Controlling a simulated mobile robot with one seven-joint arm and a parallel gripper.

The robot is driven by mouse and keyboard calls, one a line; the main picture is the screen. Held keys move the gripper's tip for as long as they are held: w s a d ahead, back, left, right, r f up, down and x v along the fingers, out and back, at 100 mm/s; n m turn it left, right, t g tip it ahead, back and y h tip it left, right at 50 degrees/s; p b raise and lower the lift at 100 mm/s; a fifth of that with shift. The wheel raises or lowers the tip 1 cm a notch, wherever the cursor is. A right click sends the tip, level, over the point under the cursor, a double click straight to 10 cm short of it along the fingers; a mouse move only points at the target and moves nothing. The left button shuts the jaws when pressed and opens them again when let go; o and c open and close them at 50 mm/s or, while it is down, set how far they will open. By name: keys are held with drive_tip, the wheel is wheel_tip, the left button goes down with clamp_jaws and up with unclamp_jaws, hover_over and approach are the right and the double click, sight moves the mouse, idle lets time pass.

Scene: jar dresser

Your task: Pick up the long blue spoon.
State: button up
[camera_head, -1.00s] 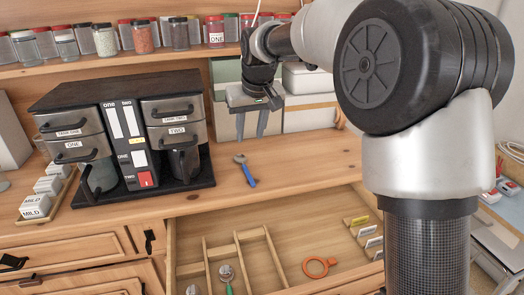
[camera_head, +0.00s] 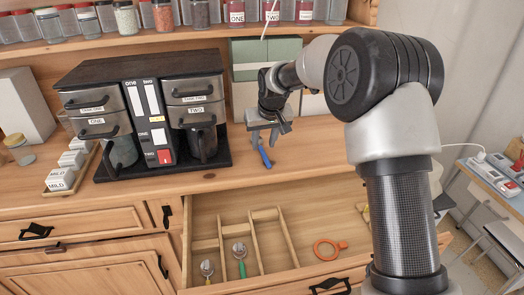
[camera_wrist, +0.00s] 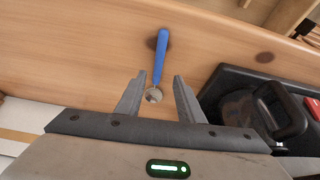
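The long spoon with a blue handle (camera_head: 265,157) lies on the wooden dresser top, right of the coffee machine. In the wrist view its blue handle (camera_wrist: 162,55) points away and its metal bowl (camera_wrist: 153,95) shows between my fingers. My gripper (camera_head: 263,138) is open and empty, low over the spoon's bowl end; it also shows in the wrist view (camera_wrist: 159,78). In the head view the gripper hides the bowl. I cannot tell the exact height of the fingertips above the wood.
The black coffee machine (camera_head: 146,105) stands close to the left. Below, an open drawer (camera_head: 297,215) holds a green-handled spoon (camera_head: 241,262), another spoon (camera_head: 207,270) and an orange ring-shaped tool (camera_head: 328,250). Jars line the shelf above. Green and white boxes stand behind the gripper.

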sight(263, 152)
drive_tip(key=shift+d+x, duration=0.15)
drive_tip(key=shift+x, duration=0.8)
drive_tip(key=shift+d+x, duration=0.1)
drive_tip(key=shift+x, duration=0.8)
drive_tip(key=shift+f, duration=0.15)
drive_tip(key=shift+c, duration=0.2)
clamp_jaws()
